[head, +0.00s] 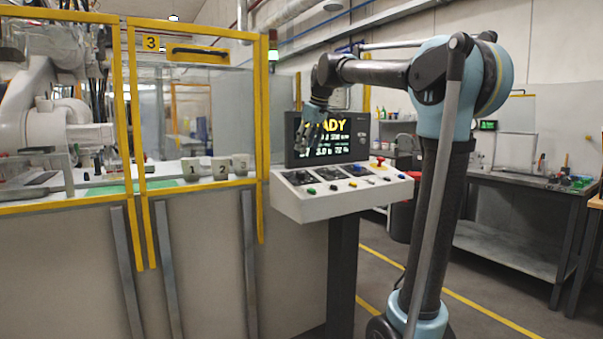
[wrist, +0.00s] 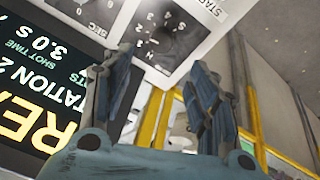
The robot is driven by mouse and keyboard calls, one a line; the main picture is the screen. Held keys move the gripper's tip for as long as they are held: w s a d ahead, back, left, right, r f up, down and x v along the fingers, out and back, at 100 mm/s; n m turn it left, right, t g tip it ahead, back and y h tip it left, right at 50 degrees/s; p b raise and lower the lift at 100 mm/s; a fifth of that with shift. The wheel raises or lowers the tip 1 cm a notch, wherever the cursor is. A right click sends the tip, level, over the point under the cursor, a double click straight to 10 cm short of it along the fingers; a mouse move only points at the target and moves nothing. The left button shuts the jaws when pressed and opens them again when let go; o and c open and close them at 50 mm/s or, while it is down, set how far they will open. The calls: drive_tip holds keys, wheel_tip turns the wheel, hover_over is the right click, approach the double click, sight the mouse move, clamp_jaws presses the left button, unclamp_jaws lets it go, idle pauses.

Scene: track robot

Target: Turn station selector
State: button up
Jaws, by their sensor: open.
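A control console (head: 300,205) stands on a dark post at the centre of the head view. Its left dark dial plate (head: 299,177) shows in the head view, too small to read. In the wrist view a dark round selector dial (wrist: 168,38) with white marks around it lies at the top, beyond the fingertips. I cannot tell where its pointer stands. My gripper (wrist: 165,65) is open and empty, fingers apart, not touching the dial. In the head view my gripper (head: 307,132) hangs above the console's left part, in front of the screen.
The screen (head: 345,140) behind the console reads READY; the wrist view shows "STATION 2" and "3.0 S". Coloured buttons and a red knob (head: 380,160) sit along the console. A yellow-framed cell (head: 265,120) with numbered blocks stands left. A workbench (head: 530,185) is at right.

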sight(301, 172)
drive_tip(key=x, duration=1.1)
drive_tip(key=shift+a+f, duration=0.15)
drive_tip(key=c, duration=1.1)
